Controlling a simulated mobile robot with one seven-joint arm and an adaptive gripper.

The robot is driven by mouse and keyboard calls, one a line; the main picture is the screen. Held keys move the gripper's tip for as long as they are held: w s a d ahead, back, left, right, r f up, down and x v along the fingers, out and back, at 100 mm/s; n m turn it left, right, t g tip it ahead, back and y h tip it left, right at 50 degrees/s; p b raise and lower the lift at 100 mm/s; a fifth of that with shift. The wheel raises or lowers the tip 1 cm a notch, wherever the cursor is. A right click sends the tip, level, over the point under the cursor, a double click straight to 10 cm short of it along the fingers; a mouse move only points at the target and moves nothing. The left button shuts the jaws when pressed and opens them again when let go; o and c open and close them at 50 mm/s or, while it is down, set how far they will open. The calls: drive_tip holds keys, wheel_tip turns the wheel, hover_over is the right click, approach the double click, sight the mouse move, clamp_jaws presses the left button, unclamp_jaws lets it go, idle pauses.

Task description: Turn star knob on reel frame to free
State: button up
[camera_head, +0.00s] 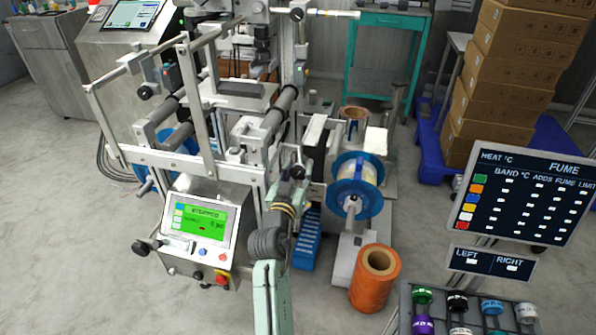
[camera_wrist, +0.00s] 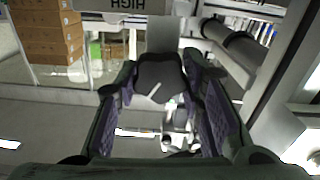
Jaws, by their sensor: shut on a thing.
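The dark lobed star knob (camera_wrist: 160,72) fills the space between my fingertips in the wrist view. A short pale line marks its face. My gripper (camera_wrist: 159,90) is shut on it, one finger on each side. In the head view my arm reaches up from the bottom, and my gripper (camera_head: 298,172) is at the right side of the metal reel frame (camera_head: 250,182). My gripper and arm hide the knob there. The knob's exact angle cannot be told.
A blue reel (camera_head: 373,200) stands right of my gripper. An orange spool (camera_head: 373,291) is in front of it. A control panel reading STOPPED (camera_head: 203,222) is left of my arm. A sign reading HIGH (camera_wrist: 125,6) appears upside down in the wrist view.

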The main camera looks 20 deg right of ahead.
drive_tip(key=o, duration=1.2)
drive_tip(key=shift+c, duration=0.2)
drive_tip(key=shift+s+a, duration=0.1)
drive_tip(key=v, duration=1.1)
drive_tip(key=shift+s+a, duration=0.25)
drive_tip(key=shift+s, duration=0.05)
